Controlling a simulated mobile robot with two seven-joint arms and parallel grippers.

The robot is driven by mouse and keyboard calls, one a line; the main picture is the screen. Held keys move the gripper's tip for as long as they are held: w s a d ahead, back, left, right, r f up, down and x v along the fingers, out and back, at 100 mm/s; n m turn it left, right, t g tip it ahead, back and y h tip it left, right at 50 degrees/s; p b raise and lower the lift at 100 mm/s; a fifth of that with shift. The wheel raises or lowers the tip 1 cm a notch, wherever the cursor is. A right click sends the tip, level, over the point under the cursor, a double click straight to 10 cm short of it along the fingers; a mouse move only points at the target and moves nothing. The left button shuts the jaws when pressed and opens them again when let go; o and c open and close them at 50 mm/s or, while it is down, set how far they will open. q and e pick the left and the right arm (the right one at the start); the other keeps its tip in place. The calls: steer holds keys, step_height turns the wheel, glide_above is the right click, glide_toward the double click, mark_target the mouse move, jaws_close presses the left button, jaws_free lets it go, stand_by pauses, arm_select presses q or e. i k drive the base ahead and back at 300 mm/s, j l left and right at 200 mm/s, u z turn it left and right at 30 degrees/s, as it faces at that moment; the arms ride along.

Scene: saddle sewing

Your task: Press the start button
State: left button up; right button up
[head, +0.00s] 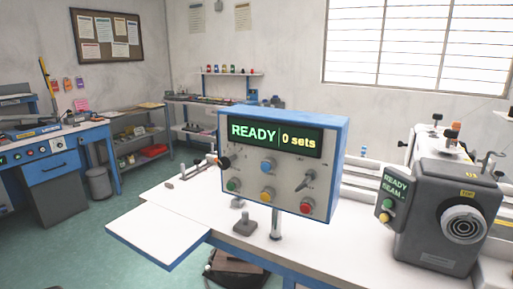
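A blue-edged control box (284,168) stands on a post above the white table. Its screen (277,137) reads "READY" and "0 sets". On its front are a green button (233,185), a blue one (267,165), a yellow one (267,195) and a red one (306,208). Button labels are too small to read. Neither gripper is in view.
The white table (160,213) spreads under the box, its front left part clear. A dark knob (223,162) sits at the box's left edge and a lever switch (307,180) at its right. A blue workbench (57,160) and grey bin (98,183) stand far left.

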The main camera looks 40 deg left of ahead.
mark_target(230, 186)
steer(key=j, duration=0.8)
steer(key=k+j, duration=0.15)
steer(key=j, duration=1.45)
steer(key=k+j, duration=0.1)
steer(key=j, duration=0.7)
